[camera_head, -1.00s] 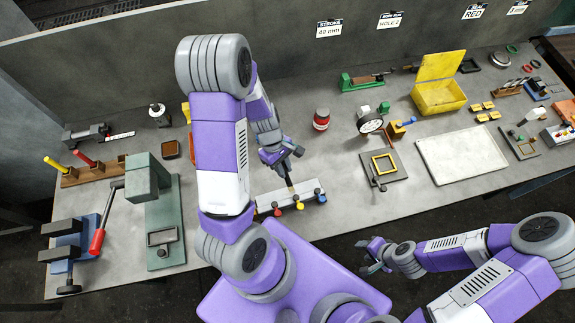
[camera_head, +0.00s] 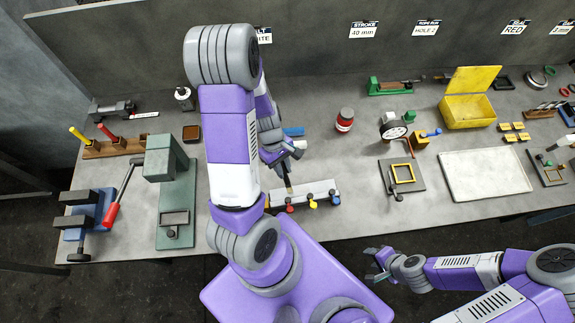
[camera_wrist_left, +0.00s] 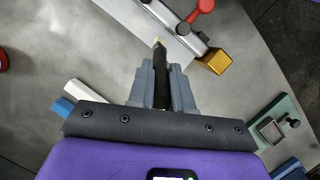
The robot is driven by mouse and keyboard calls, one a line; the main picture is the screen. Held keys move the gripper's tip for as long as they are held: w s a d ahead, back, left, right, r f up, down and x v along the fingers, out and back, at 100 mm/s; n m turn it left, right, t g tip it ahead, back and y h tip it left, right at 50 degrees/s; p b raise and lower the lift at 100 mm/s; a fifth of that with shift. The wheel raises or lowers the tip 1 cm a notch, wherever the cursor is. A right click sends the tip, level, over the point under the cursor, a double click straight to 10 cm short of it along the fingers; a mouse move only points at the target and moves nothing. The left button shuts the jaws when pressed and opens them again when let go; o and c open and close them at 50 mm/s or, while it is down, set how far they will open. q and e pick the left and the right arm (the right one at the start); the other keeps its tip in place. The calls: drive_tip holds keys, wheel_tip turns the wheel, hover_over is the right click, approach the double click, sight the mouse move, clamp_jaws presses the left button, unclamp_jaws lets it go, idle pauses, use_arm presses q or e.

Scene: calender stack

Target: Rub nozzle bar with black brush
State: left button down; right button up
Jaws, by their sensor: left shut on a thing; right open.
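The nozzle bar (camera_head: 318,189) is a pale grey bar with red, yellow and blue knobs along its front side, lying near the table's front edge. My left gripper (camera_head: 292,160) is shut on the black brush (camera_head: 288,181), which points down at the left part of the bar. In the left wrist view the black brush (camera_wrist_left: 161,80) sits between the fingers, its pale tip at the edge of the nozzle bar (camera_wrist_left: 150,18). I cannot tell whether the tip touches. My right gripper (camera_head: 376,264) is open and empty, off the table's front edge.
A green press (camera_head: 178,205) stands left of the bar. A small frame fixture (camera_head: 402,178) and a white tray (camera_head: 485,175) lie to its right. A red jar (camera_head: 345,120) and a gauge (camera_head: 394,129) stand behind. The table around the bar is mostly clear.

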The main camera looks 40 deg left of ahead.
use_arm(q)
drive_tip(key=shift+w+d+p, duration=1)
drive_tip(key=shift+w+d, duration=1.65)
drive_tip(key=shift+w, duration=1)
drive_tip(key=shift+s+a+b, duration=0.2)
drive_tip(key=shift+s+a, duration=0.7)
drive_tip(key=shift+s, duration=0.35)
drive_tip(key=shift+s+a+b, duration=0.15)
drive_tip(key=shift+s+a, duration=0.75)
drive_tip(key=shift+s, duration=0.3)
drive_tip(key=shift+s+a+b, duration=0.2)
drive_tip(key=shift+s+a, duration=0.7)
drive_tip(key=shift+s, duration=0.35)
drive_tip(key=w+d+p, duration=0.1)
drive_tip(key=w+d, duration=0.4)
drive_tip(key=w, duration=0.2)
drive_tip(key=shift+w+d+p, duration=0.2)
drive_tip(key=shift+p, duration=0.2)
